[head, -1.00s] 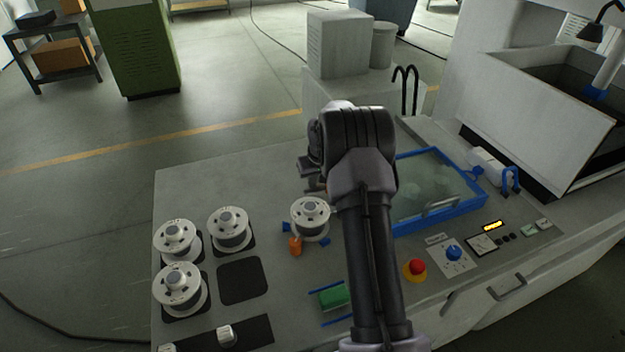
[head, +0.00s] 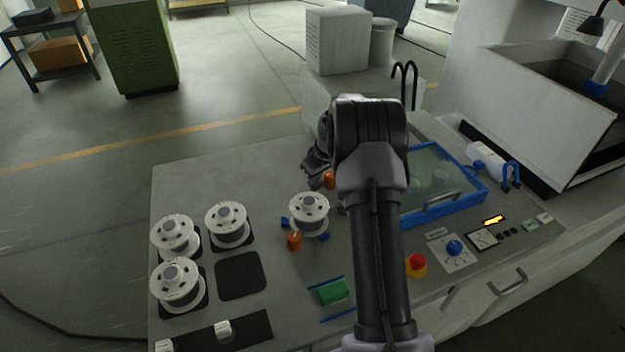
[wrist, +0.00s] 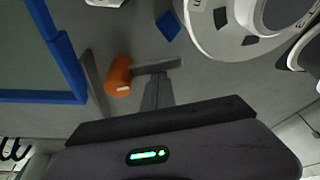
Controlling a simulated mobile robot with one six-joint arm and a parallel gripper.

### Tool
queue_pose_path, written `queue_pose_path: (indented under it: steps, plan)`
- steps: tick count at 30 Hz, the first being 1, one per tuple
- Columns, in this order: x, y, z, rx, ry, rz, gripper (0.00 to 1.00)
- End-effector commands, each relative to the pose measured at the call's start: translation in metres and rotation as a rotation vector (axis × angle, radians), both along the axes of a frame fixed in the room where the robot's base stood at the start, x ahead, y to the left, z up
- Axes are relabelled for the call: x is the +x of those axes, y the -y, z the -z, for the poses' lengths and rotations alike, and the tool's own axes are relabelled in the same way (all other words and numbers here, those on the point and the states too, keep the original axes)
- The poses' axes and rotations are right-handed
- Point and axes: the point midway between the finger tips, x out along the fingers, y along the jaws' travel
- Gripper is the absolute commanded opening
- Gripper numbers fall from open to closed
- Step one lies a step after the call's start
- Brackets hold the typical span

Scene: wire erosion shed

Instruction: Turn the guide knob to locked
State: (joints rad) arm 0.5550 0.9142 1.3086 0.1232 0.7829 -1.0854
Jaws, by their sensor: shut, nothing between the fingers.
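A blue knob (head: 454,248) stands on a white marked plate at the front right of the bench; its pointer setting is too small to read. An orange knob-like piece (head: 294,241) stands just in front of the spool with blue marks. I cannot tell which is the guide knob. My gripper (wrist: 156,70) is shut and empty above the bench; in the head view the arm mostly hides it.
A spool (head: 309,214) stands close to the gripper, and several more are at the left. A blue-framed clear lid (head: 440,215) lies to the right. A red button (head: 416,263) and a green block (head: 333,291) are near the front. The bench's back left is clear.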

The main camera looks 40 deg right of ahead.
Motion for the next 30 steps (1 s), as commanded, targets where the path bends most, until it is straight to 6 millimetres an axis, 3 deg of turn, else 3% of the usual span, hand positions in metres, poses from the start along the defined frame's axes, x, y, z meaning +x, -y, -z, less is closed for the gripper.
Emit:
queue_pose_path:
  steps: [30]
  plan:
    - [-0.048,0.014,-0.002,0.001,0.0,-0.943,0.0]
